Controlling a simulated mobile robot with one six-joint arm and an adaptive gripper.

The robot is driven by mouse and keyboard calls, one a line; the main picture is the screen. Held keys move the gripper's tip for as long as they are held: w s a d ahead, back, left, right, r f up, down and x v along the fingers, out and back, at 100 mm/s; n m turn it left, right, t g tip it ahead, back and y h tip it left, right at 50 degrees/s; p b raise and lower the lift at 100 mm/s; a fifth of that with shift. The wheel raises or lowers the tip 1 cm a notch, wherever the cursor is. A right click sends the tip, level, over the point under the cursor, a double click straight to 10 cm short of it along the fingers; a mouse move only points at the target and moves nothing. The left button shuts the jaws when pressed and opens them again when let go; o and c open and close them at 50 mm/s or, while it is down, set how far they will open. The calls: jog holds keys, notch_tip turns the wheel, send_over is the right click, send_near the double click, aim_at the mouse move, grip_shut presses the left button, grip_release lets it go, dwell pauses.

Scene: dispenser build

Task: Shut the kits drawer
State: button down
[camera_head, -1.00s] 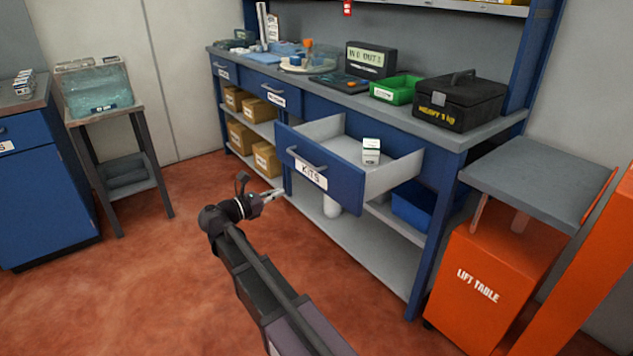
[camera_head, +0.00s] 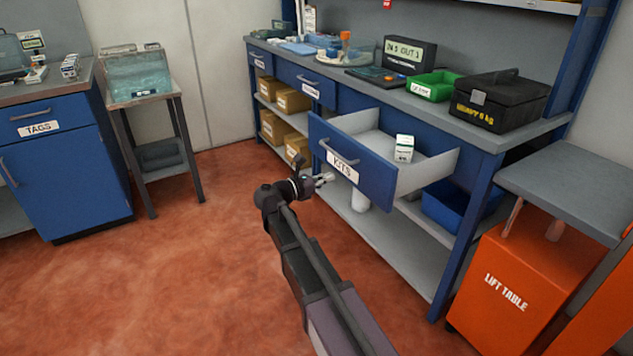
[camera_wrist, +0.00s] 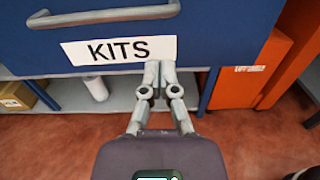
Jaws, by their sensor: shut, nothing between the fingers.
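The kits drawer (camera_head: 358,170) is a blue-fronted drawer with grey inner walls, pulled out from the workbench. Its KITS label and grey bar handle face me. A small white and green box (camera_head: 404,148) stands inside it. In the wrist view the drawer front (camera_wrist: 225,35) fills the upper part, with the handle (camera_wrist: 105,14) at upper left. My gripper (camera_head: 328,179) is at the drawer front, below the handle. In the wrist view my gripper (camera_wrist: 160,68) is shut and empty, its tips over the right end of the label. I cannot tell whether they touch the front.
The workbench top (camera_head: 480,130) carries a green bin (camera_head: 434,86) and a black case (camera_head: 500,100). An orange lift table (camera_head: 510,285) stands at right. A blue TAGS cabinet (camera_head: 65,170) is at left. Open red floor (camera_head: 180,270) lies in front.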

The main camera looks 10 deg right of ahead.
aim_at(354, 168)
jog(key=shift+x, duration=3.75)
